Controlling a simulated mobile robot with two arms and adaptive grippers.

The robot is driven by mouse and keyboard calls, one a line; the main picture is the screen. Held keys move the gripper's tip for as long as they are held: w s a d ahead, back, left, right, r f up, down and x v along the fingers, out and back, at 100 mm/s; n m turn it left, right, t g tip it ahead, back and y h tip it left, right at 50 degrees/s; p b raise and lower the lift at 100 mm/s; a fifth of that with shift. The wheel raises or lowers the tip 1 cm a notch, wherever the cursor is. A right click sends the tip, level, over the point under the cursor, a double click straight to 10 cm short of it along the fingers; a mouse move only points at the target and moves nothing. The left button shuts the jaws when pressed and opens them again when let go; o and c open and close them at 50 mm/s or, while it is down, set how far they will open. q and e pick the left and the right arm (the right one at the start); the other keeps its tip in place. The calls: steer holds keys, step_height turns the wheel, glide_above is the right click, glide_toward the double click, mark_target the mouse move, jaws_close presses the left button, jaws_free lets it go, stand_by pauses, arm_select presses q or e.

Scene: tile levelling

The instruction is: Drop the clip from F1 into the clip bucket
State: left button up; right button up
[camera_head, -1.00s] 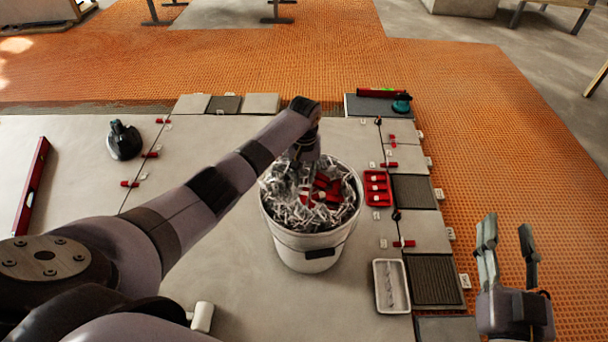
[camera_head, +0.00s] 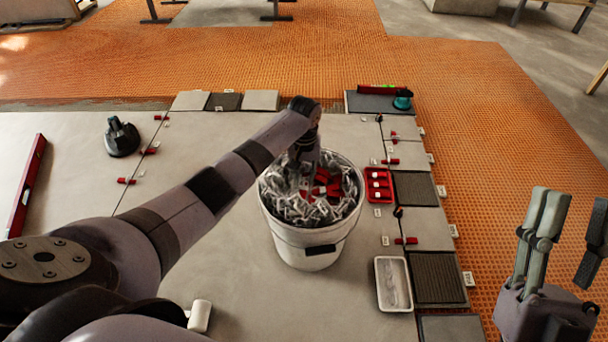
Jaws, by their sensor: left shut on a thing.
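The clip bucket (camera_head: 310,249) is white and stands on the tiled floor, full of grey clips with several red pieces among them. My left gripper (camera_head: 299,180) points down inside the bucket's rim, at the left part of the heap. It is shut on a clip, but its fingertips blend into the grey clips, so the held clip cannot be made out. My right gripper (camera_head: 573,205) is open and empty at the right edge, over the orange matting and away from the bucket.
A red tray (camera_head: 379,171) with several compartments and a white tray (camera_head: 393,284) lie right of the bucket. A black suction cup tool (camera_head: 122,138) and a red level (camera_head: 27,185) lie to the left. Red wedges and pale clips sit along the tile joints.

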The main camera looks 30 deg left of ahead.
mark_target(305, 180)
arm_select(q)
steer(key=o, duration=0.8)
step_height(305, 180, up, 12)
stand_by(0.6)
steer(key=shift+f, duration=0.1)
